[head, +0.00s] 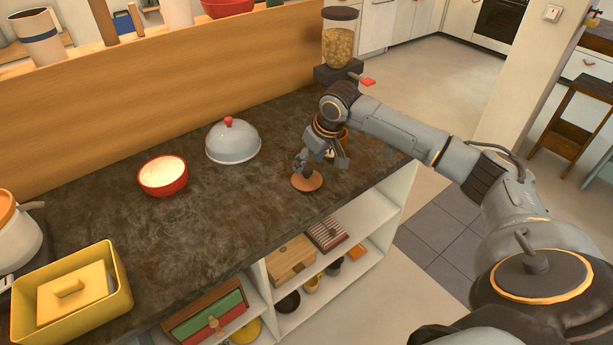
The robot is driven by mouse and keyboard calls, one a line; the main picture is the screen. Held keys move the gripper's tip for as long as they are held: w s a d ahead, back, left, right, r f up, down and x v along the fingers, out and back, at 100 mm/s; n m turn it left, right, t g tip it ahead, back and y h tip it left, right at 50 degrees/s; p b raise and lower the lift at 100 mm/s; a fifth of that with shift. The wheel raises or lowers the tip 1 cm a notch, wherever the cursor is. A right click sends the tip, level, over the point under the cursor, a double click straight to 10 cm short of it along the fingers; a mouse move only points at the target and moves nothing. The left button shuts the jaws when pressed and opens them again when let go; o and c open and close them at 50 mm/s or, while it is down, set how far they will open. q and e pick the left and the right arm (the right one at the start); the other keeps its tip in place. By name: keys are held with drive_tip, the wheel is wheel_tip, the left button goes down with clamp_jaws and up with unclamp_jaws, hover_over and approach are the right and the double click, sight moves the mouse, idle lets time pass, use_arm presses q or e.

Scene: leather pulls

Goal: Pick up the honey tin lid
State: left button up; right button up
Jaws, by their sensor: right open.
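A flat, round, copper-brown lid (307,182), which looks like the honey tin lid, lies on the dark stone counter (230,220) near its front edge. My right gripper (301,165) is open and points down just above this lid. Its fingers overlap the lid's far part, and I cannot tell whether they touch it. Part of a small orange-brown thing (343,134) shows behind my right wrist, mostly hidden. My left gripper is not in view.
A grey dome with a red knob (232,142) and a red bowl (163,176) stand left of the lid. A grain dispenser (340,42) stands at the back. A yellow tub (72,296) is front left. Open shelves (345,212) lie below the counter edge.

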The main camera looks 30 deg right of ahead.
sight(307, 168)
drive_tip(key=shift+w+f, duration=0.15)
drive_tip(key=shift+f, duration=0.1)
drive_tip(key=x, duration=0.1)
drive_tip(key=p+x, duration=0.1)
drive_tip(key=x, duration=0.2)
drive_tip(key=shift+d, duration=0.35)
drive_tip(key=shift+f+p, duration=0.3)
drive_tip(key=shift+f, duration=0.15)
drive_tip(key=shift+w+f, duration=0.1)
drive_tip(key=shift+c, duration=0.2)
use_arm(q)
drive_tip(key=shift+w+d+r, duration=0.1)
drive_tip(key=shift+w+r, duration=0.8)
use_arm(e)
clamp_jaws()
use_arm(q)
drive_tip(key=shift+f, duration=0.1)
